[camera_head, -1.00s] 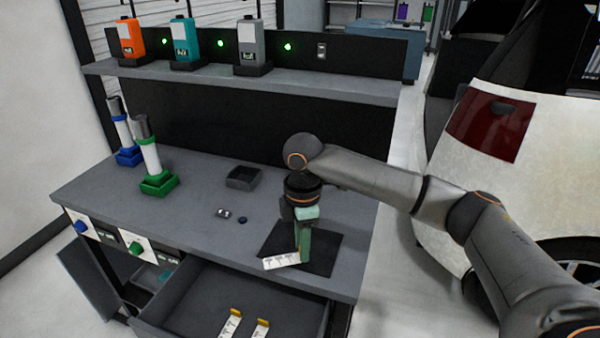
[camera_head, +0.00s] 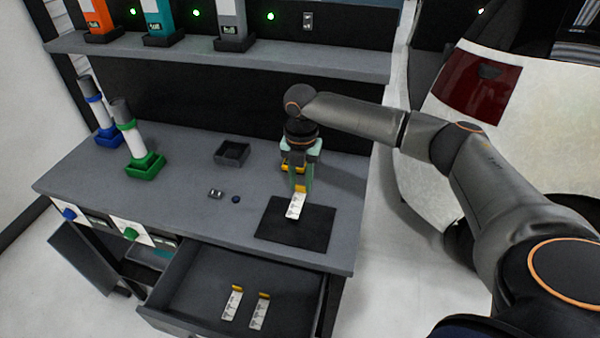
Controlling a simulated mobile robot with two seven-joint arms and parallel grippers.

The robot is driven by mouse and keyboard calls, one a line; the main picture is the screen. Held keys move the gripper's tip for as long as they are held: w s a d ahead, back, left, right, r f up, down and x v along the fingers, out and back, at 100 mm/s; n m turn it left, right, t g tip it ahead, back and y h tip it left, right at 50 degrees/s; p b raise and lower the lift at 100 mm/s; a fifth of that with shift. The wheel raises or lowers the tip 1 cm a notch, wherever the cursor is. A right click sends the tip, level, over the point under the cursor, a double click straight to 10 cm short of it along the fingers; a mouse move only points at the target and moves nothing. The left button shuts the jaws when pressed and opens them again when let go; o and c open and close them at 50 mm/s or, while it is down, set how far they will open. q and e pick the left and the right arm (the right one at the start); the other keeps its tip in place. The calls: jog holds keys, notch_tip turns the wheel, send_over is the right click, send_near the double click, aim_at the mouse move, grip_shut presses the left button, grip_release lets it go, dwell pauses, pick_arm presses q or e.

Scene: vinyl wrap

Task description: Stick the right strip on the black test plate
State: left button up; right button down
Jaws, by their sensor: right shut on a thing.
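The black test plate (camera_head: 318,228) lies flat on the workbench near its front right edge. My right gripper (camera_head: 301,187), with green fingers, is above the plate's back part and shut on a white strip (camera_head: 295,208) with dark print and a yellow end. The yellow end is between the fingers, and the white part hangs tilted toward the front over the plate. I cannot tell whether its lower end touches the plate. Two more white strips with yellow ends, a left one (camera_head: 231,304) and a right one (camera_head: 260,312), lie in the open drawer. My left gripper is not in view.
The open drawer (camera_head: 190,298) juts out below the bench front. A small black tray (camera_head: 232,152), a small metallic item (camera_head: 216,193) and a dark blue disc (camera_head: 236,199) are left of the plate. White rolls in a green holder (camera_head: 146,167) and a blue holder (camera_head: 109,136) stand farther left.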

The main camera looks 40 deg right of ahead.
aim_at(301, 191)
notch_tip(301, 191, down, 4)
jog(key=shift+f+b, duration=0.15)
jog(key=shift+b, duration=0.45)
jog(key=shift+f+b, duration=0.35)
jog(key=shift+f, duration=0.2)
jog(key=shift+f, duration=0.8)
jog(key=shift+f+p, duration=0.1)
jog(key=shift+p, duration=0.2)
dwell(1.9)
jog(key=c, duration=0.5)
grip_release()
notch_tip(301, 191, up, 13)
jog(key=shift+f, duration=0.2)
